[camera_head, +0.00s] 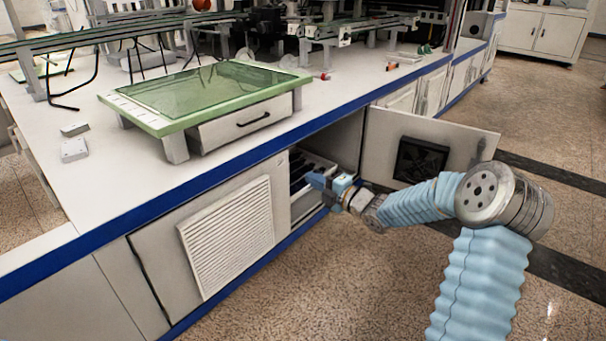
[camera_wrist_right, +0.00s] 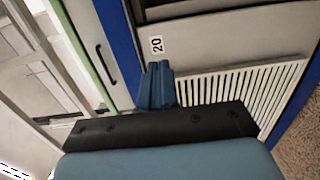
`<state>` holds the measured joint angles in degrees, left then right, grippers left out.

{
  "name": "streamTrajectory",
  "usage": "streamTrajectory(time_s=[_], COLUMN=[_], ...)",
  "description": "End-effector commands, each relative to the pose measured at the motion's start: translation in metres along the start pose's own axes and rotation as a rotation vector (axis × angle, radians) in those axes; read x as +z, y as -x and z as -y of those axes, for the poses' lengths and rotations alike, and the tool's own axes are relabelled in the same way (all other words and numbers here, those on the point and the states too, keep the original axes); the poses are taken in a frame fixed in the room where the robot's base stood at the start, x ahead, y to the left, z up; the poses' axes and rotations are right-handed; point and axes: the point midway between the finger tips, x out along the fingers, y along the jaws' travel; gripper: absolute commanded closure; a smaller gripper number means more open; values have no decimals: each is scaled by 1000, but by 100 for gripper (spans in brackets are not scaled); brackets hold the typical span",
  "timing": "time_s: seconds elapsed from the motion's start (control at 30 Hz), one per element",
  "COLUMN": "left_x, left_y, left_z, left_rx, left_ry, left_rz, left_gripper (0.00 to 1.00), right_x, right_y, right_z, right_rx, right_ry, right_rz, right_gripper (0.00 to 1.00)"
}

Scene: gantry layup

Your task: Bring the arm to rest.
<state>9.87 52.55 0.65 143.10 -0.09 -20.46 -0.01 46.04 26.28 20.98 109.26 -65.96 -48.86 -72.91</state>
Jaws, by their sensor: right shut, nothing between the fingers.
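My right arm comes in from the lower right of the head view, in a light blue sleeve. Its gripper (camera_head: 318,181) is in front of the open cabinet (camera_head: 345,142) under the bench. The gripper's blue fingers (camera_wrist_right: 157,86) show in the right wrist view, close together and empty. My left gripper is in neither view.
The cabinet door (camera_head: 455,138) stands open to the right, near my forearm. The white bench (camera_head: 60,190) with a blue edge carries a green-framed glass table (camera_head: 215,88) with a drawer. Two small grey blocks (camera_head: 74,149) lie at its left. The speckled floor (camera_head: 330,290) in front is clear.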

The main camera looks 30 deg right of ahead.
Motion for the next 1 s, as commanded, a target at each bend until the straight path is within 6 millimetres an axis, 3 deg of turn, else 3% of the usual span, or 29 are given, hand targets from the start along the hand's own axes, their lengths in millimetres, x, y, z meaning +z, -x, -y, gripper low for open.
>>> streamTrajectory(time_s=[0.23,0.47,0.57,0.67,0.77,0.8,0.87,1.0], left_x=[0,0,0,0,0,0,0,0], left_y=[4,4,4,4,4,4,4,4], left_z=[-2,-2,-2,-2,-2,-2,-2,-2], left_rx=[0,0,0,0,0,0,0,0], left_ry=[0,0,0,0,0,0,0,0], left_rz=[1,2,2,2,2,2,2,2], left_gripper=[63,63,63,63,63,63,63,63], right_x=[2,2,-3,-22,-61,-81,-116,-196], right_y=[36,43,39,27,16,16,21,55], right_z=[0,1,11,47,107,135,177,258], right_rx=[-2,-1,-17,-82,-212,-281,-394,-656], right_ry=[1,-1,-62,-283,-640,-798,-1022,-1444], right_rz=[2,0,6,34,98,140,215,454], right_gripper=[100,100,100,100,100,100,100,100])
